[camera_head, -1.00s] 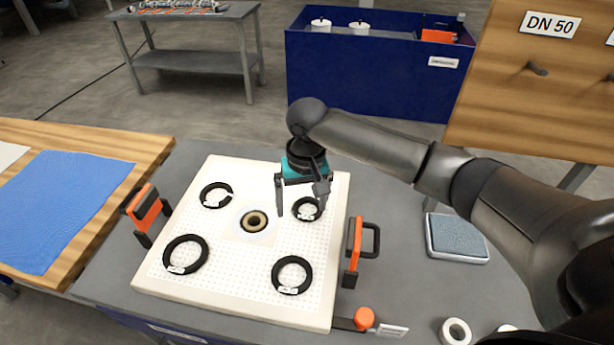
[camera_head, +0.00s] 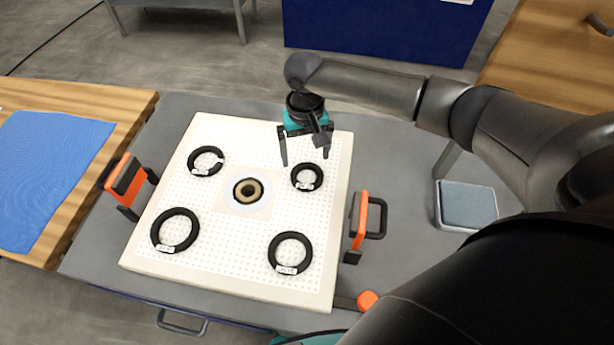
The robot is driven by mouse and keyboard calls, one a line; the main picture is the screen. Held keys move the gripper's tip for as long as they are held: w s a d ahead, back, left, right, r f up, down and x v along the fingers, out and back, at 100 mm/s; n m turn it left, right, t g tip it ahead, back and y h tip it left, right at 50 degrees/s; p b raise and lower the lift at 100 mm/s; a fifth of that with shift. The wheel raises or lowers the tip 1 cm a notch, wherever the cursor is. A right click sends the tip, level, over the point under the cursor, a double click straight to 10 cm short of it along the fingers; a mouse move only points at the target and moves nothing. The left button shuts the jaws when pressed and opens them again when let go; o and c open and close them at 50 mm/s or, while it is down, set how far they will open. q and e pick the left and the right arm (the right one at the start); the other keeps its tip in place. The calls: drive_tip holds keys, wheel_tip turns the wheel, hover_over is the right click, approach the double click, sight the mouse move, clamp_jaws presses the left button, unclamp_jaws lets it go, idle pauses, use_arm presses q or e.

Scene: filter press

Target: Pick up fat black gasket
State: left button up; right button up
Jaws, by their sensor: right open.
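Several black ring gaskets lie flat on the white perforated plate (camera_head: 235,270): a small, thick-looking one at back right (camera_head: 320,178), one with a gap or notch at back left (camera_head: 193,165), a large one at front left (camera_head: 156,232) and one at front right (camera_head: 273,253). Each carries a small white label, too small to read. I cannot tell for sure which is the fat one. My right gripper (camera_head: 305,160) is open and empty, pointing down, above and slightly behind the back right gasket. My left gripper is not in view.
A tan ring with a dark centre (camera_head: 248,191) sits mid-plate. Orange-and-black clamps flank the plate at left (camera_head: 124,180) and right (camera_head: 361,222). A grey-blue pad (camera_head: 467,205) lies at right. A blue mat (camera_head: 45,175) covers the wooden table at left.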

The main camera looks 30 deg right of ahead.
sight(308, 180)
drive_tip(key=shift+s+f+b, duration=0.15)
drive_tip(key=shift+f, duration=0.85)
drive_tip(key=shift+s+f+b, duration=0.2)
drive_tip(key=shift+f, duration=0.8)
drive_tip(key=shift+s+f+b, duration=0.15)
drive_tip(key=shift+f, duration=0.85)
drive_tip(key=shift+c, duration=0.2)
drive_tip(key=c, duration=1)
drive_tip(key=shift+o, duration=0.2)
drive_tip(key=shift+r, duration=0.15)
